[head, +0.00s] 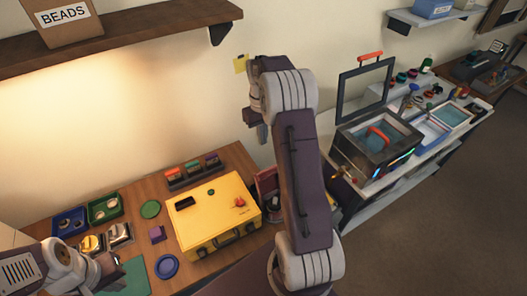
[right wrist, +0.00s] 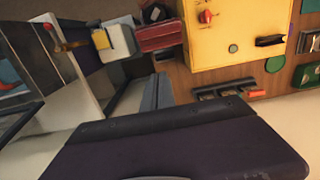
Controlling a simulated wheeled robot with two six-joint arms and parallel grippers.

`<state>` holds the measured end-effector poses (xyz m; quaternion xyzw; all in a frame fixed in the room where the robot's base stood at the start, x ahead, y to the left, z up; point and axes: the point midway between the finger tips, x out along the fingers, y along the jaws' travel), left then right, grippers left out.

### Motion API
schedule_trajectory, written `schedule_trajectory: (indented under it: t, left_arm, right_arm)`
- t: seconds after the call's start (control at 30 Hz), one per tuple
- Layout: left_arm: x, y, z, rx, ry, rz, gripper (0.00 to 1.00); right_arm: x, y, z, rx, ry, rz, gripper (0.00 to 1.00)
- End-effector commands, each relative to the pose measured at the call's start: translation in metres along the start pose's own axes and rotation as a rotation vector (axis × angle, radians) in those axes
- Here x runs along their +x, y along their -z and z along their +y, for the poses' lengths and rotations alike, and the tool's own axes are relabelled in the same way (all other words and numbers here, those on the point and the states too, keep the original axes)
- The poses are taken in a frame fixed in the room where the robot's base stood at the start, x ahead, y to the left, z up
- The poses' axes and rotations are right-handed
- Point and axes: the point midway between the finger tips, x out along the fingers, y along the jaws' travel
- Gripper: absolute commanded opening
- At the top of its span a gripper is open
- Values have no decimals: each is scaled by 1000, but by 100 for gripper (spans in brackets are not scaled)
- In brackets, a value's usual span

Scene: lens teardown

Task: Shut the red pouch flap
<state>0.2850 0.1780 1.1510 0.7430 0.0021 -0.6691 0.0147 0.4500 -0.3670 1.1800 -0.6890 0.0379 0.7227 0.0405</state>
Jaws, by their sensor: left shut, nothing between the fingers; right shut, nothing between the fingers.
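The red pouch (head: 266,183) stands against the right side of the yellow case (head: 215,215) in the head view, partly hidden behind my right arm. In the right wrist view the red pouch (right wrist: 158,36) shows at the top, left of the yellow case (right wrist: 235,30). I cannot tell how its flap lies. My right gripper (head: 262,132) is shut and empty, pointing down above and behind the pouch, clear of it; its fingers also show in the right wrist view (right wrist: 156,92). My left gripper (head: 110,264) is shut and empty at the lower left, far from the pouch.
Blue and green trays (head: 104,209), a purple block (head: 157,233) and a blue disc (head: 167,266) lie left of the case. A rack (head: 192,171) stands behind it. An open glass-sided box (head: 375,145) is on the right bench. A shelf (head: 130,35) overhangs the back.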

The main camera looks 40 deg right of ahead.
Motion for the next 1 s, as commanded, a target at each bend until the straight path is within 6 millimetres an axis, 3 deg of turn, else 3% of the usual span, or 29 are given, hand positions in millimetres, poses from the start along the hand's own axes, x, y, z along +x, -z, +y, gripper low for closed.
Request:
schedule_trajectory:
  t: [0.23,0.63,0.8,1.0]
  left_arm:
    - [-3,0,0,0,0,0,0]
    - [-29,3,0,0,0,0,0]
    - [-47,5,1,0,0,0,0]
    - [-51,5,1,0,0,0,0]
  right_arm:
    - [16,-1,0,0,1,-3,0]
    - [100,-2,-1,-1,1,-5,0]
    - [87,-27,0,1,0,-1,0]
    - [87,-38,0,-1,-1,1,0]
